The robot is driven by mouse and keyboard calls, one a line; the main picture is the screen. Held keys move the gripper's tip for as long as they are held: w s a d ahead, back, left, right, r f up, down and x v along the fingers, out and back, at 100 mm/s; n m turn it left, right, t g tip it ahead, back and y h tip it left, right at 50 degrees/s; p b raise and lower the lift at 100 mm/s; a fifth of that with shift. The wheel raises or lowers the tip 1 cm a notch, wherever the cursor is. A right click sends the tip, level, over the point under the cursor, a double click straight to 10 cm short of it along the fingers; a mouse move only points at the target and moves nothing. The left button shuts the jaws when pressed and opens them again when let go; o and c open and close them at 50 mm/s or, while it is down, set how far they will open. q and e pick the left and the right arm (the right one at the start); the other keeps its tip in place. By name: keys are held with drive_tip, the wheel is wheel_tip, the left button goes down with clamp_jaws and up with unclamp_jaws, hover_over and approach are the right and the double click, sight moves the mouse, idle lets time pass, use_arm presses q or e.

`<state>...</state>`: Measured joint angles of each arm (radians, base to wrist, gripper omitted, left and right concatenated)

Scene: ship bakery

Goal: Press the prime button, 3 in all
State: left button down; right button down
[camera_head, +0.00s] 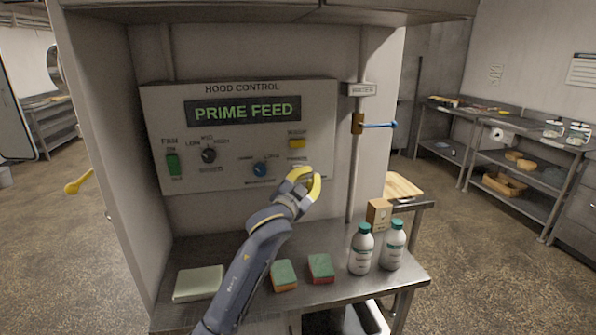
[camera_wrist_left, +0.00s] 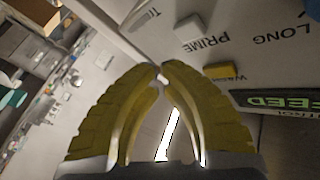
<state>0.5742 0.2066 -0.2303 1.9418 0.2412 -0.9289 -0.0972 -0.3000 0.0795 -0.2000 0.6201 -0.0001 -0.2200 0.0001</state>
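The hood control panel (camera_head: 240,185) is on the wall above the counter. Its green display (camera_head: 247,110) reads "PRIME FEED". In the left wrist view, seen upside down, the pale prime button (camera_wrist_left: 189,27) sits beside the PRIME label; in the head view my gripper hides it. The yellow wash button (camera_head: 296,143) is above the PRIME label and also shows in the left wrist view (camera_wrist_left: 220,72). My left gripper (camera_head: 315,175) has its yellow fingertips together with nothing between them, in front of the panel's lower right. Contact with the panel cannot be told. My right gripper is not in view.
The panel also has a green switch (camera_head: 173,165), a black knob (camera_head: 208,155) and a blue knob (camera_head: 260,169). A pipe with a blue-handled valve (camera_head: 379,125) stands right of it. Two sponges (camera_head: 284,274) (camera_head: 320,267) and two bottles (camera_head: 361,252) (camera_head: 393,247) stand on the counter below.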

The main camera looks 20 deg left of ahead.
use_arm(q)
drive_tip(key=shift+s+d, duration=0.3)
drive_tip(key=shift+s, duration=0.25)
drive_tip(key=shift+s+d, duration=0.3)
drive_tip(key=shift+s, duration=0.2)
idle(1.2)
drive_tip(key=c, duration=2.1)
unclamp_jaws()
drive_tip(key=shift+f, duration=0.1)
clamp_jaws()
drive_tip(key=shift+s+d+r+m+t+y, duration=0.1)
drive_tip(key=shift+s+d+m+t+y, duration=0.35)
drive_tip(key=shift+m, duration=1.65)
drive_tip(key=shift+s+d+r+m+t+y, duration=0.15)
drive_tip(key=shift+s+m+t, duration=0.5)
drive_tip(key=shift+m, duration=1.45)
drive_tip(key=shift+s+d+r+m+t+y, duration=0.1)
drive_tip(key=shift+s+d+m+t+y, duration=0.35)
drive_tip(key=shift+m, duration=1.65)
drive_tip(key=shift+s+a, duration=0.1)
drive_tip(key=shift+a, duration=0.05)
